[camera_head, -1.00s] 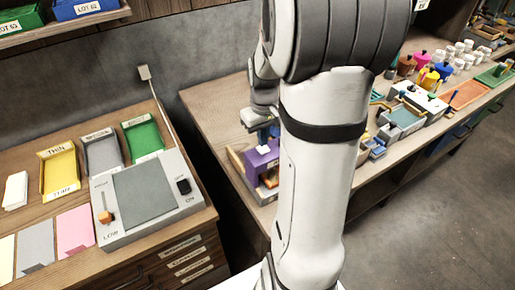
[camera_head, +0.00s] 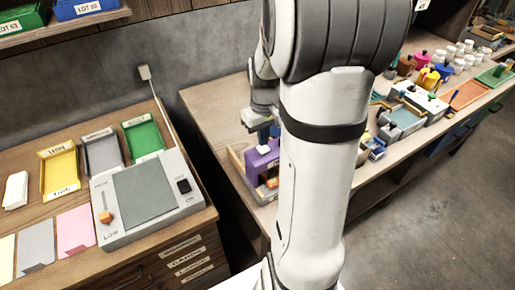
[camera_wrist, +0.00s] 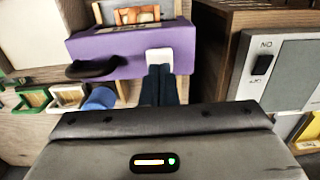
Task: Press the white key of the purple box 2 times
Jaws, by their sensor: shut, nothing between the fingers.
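The purple box (camera_head: 261,160) stands on the wooden bench behind my arm, partly hidden by it. Its white key (camera_head: 263,149) shows as a small pale patch. In the wrist view the purple box (camera_wrist: 125,45) spans the top, with the white key (camera_wrist: 159,58) near its right end and a black part on its left. My gripper (camera_wrist: 160,69) is shut and empty, its dark fingertips at the key's near edge. I cannot tell whether they touch it. In the head view my gripper (camera_head: 268,132) is just above the box.
A grey device (camera_head: 145,195) with a slider and a switch stands on the left bench, beside yellow, grey and green trays. Blue and green items (camera_wrist: 98,98) lie near the box at left in the wrist view. Several pots and trays crowd the bench at right.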

